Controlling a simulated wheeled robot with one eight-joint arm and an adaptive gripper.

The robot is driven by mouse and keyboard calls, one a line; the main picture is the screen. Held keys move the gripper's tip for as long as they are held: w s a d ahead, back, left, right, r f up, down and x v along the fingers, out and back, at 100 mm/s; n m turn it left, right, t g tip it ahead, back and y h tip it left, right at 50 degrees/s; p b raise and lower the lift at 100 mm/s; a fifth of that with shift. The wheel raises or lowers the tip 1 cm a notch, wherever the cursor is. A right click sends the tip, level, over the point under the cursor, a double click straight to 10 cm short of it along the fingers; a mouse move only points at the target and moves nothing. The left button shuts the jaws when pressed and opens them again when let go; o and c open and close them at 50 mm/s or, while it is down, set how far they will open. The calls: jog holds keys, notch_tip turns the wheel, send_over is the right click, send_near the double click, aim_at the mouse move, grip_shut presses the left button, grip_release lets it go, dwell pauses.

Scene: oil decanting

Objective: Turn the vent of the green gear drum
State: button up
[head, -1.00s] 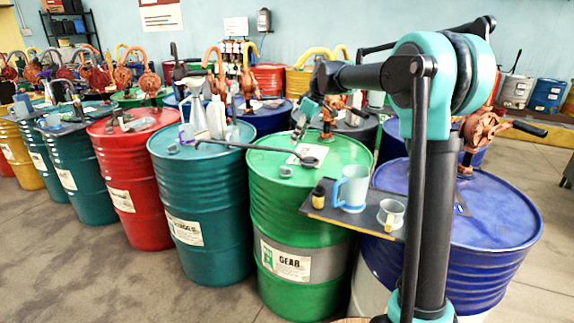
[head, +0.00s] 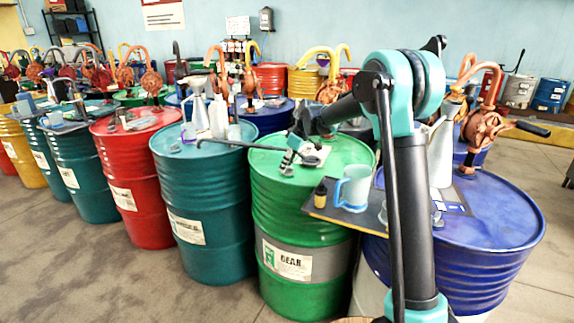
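The green gear drum (head: 275,225) stands in the front middle, with a grey band and a white GEAR label (head: 287,262). A small grey cap that looks like its vent (head: 287,171) is on the front left part of the lid. My gripper (head: 290,160) is low over the lid, pointing down, with its tip close to this cap. I cannot tell whether it touches the cap or whether the fingers are open. The drum's pump is mostly hidden behind my arm.
A long dark rod (head: 235,143) reaches over the lid from the left. A side tray (head: 332,213) at the right rim holds a dark bottle (head: 320,193) and a light blue mug (head: 353,187). A teal drum (head: 200,200) stands left and a blue drum (head: 480,240) right.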

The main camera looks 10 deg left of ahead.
grip_shut()
dwell(0.5)
jog(key=m+t+h, duration=0.1)
jog(key=m, duration=0.3)
jog(key=shift+m, duration=0.4)
jog(key=m, duration=0.2)
jog(key=m+t+h, duration=0.1)
jog(key=m, duration=0.1)
jog(key=shift+w+m+h, duration=0.1)
jog(key=shift+m+h, duration=0.2)
jog(key=m+h, duration=0.1)
jog(key=m, duration=0.3)
jog(key=shift+d+t+h, duration=0.1)
jog(key=shift+t+h, duration=0.3)
jog(key=shift+d+m+g+h, duration=0.1)
jog(key=shift+m+g+h, duration=0.4)
jog(key=shift+m, duration=1.8)
